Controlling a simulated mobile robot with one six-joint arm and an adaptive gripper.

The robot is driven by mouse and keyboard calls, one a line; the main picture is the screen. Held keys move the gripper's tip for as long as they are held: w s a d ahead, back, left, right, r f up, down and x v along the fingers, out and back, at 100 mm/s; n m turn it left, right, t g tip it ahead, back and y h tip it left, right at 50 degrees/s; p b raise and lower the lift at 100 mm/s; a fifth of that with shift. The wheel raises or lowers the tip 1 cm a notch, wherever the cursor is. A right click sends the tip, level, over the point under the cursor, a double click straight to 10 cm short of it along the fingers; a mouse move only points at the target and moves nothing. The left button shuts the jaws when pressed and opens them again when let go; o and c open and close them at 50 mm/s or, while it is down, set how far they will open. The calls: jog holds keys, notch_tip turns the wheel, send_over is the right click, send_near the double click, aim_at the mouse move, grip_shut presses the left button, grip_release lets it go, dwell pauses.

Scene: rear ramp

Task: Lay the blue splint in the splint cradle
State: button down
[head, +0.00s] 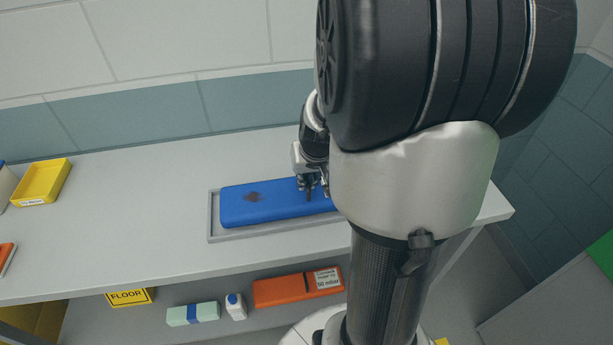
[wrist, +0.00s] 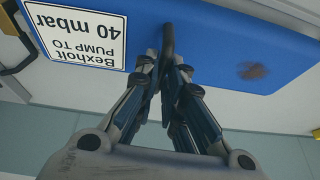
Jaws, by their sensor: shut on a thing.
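The blue splint (head: 262,203) is a long blue slab with a dark smudge. In the head view it lies lengthwise over the grey splint cradle (head: 211,217), inside or just above its rim; I cannot tell whether it touches the bottom. My gripper (head: 311,187) is above the splint's middle, and my arm hides the splint's right end. In the wrist view the splint (wrist: 215,35) bears a white label reading "Bexholt PUMP TO 40 mbar". There my gripper (wrist: 170,66) is shut on a dark strap or handle of the splint.
The cradle is on a grey counter (head: 120,225). A yellow tray (head: 42,183) stands at the counter's left. Below, a shelf holds an orange case (head: 283,290) with a label, a white bottle (head: 235,306) and a pale green box (head: 180,316).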

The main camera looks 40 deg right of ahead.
jog(key=shift+f+b, duration=0.4)
dwell(0.5)
jog(key=c, duration=1.6)
grip_release()
